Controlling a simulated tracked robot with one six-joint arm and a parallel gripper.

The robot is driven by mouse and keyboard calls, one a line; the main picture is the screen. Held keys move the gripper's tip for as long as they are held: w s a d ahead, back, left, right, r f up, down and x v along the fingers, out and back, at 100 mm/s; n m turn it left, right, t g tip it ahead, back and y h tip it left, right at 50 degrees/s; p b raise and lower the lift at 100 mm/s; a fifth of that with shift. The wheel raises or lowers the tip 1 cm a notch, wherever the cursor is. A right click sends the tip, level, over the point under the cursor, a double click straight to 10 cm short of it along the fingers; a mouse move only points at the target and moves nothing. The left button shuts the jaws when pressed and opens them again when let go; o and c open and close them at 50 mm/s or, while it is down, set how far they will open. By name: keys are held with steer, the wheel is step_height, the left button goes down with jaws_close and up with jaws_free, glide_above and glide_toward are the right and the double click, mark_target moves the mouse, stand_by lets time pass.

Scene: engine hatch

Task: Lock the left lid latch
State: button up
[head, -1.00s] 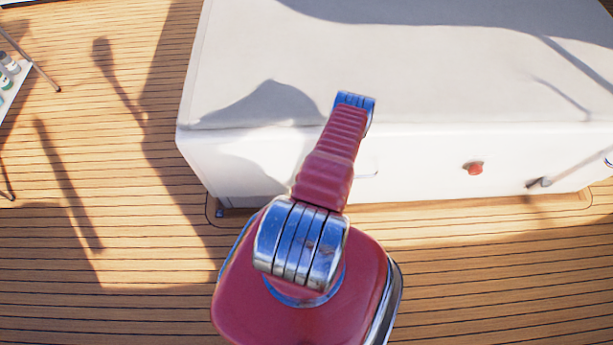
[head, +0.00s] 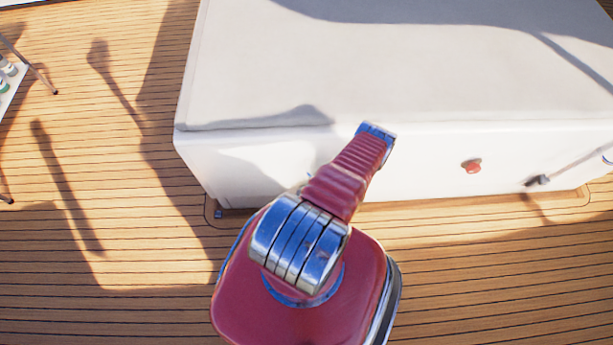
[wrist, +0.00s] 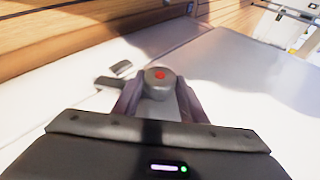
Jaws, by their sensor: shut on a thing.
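In the wrist view my gripper (wrist: 158,97) has its fingers on both sides of a round grey latch piece (wrist: 160,78) with a red dot on top. It is shut on this piece, which looks like the left lid latch. A flat dark grey piece (wrist: 110,82) and a smaller one (wrist: 122,69) lie to its left. In the head view the white hatch box (head: 240,165) has its pale lid (head: 300,65) down.
A red knob (head: 471,166) is on the box front, with a rod and dark end piece (head: 538,180) farther right. A small table with bottles (head: 8,75) stands at the far left. The wooden deck (head: 130,260) is open in front of the box.

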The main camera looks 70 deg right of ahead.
steer(key=shift+a, duration=0.1)
stand_by(0.3)
steer(key=o, duration=1)
steer(key=shift+o, duration=0.2)
steer(key=shift+s, duration=0.15)
steer(key=v, duration=1.3)
steer(key=shift+s, duration=0.35)
